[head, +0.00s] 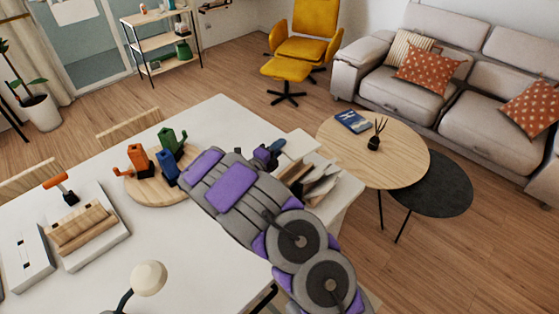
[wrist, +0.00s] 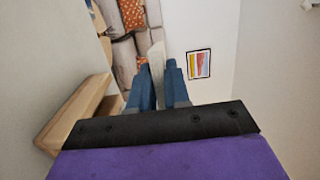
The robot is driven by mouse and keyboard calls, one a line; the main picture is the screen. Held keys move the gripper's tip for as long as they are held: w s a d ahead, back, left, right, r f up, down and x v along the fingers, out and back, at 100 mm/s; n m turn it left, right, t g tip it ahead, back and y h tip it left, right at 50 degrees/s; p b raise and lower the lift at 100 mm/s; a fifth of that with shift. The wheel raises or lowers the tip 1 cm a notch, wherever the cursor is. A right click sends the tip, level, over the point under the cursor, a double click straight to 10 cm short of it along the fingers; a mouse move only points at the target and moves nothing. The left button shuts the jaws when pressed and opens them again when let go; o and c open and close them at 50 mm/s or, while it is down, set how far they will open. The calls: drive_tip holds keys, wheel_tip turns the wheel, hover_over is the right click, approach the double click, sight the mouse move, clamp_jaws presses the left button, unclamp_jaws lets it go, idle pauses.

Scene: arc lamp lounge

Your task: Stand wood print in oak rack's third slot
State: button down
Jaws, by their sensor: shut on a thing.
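My gripper (head: 270,151) is past the far end of my arm, near the table's right edge in the head view. In the wrist view its blue fingers (wrist: 160,88) are shut on a thin pale slab, likely the wood print (wrist: 157,58), seen nearly edge-on. A pale flat piece beside the gripper in the head view may be the same print. Several upright panels (head: 318,182) stand just right of my arm, likely in the oak rack, which my arm partly hides. A light wooden piece (wrist: 75,115) at left in the wrist view may be the rack. Its slots cannot be made out.
A round wooden board (head: 160,196) with orange, blue and green items stands left of my arm. A white tray (head: 122,232) with wooden blocks and a lamp (head: 149,278) are nearer. A round coffee table (head: 405,155) and sofa (head: 400,100) stand beyond.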

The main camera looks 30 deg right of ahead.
drive_tip(key=shift+r, duration=0.4)
drive_tip(key=shift+f, duration=0.1)
wheel_tip(320, 180, down, 10)
drive_tip(key=shift+r+b, duration=0.2)
drive_tip(key=shift+b, duration=0.55)
drive_tip(key=c, duration=1.1)
unclamp_jaws()
drive_tip(key=shift+f, duration=0.1)
